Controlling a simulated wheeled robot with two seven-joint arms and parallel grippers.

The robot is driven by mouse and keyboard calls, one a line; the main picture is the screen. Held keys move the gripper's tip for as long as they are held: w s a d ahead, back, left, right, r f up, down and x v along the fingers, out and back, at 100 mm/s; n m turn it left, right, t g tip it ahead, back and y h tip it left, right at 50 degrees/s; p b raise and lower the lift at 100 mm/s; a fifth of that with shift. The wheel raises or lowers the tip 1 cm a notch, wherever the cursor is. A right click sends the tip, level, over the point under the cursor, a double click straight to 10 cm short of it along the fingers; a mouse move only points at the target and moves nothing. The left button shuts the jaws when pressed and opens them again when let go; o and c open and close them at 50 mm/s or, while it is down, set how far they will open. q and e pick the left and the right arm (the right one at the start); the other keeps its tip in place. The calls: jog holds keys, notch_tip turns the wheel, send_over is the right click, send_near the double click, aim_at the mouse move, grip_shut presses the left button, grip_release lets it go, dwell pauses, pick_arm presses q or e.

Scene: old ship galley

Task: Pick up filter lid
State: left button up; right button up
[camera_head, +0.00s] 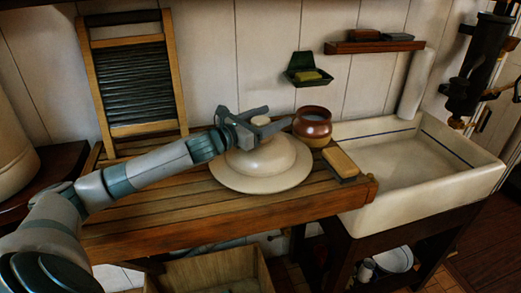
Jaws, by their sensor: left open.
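The filter lid (262,164) is a cream, domed, wide-brimmed disc with a knob (261,121) on top. It lies on the slatted wooden draining board. My left gripper (268,125) reaches in from the left at the top of the lid. Its fingers are spread on either side of the knob. Whether they touch the knob cannot be told. My right gripper is not in view.
A brown pot (312,126) stands close behind the lid on the right. A brush (341,163) lies to the lid's right on the draining board (150,215). A cream sink (420,190) adjoins on the right. A washboard (137,85) leans against the wall.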

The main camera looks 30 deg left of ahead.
pick_arm(q)
grip_shut()
jog(key=shift+r, duration=0.15)
jog(key=shift+w, duration=0.1)
jog(key=shift+r, duration=0.65)
notch_tip(320, 180, up, 17)
jog(key=shift+f+p, duration=0.15)
jog(key=shift+p, duration=0.2)
dwell(0.4)
dwell(0.6)
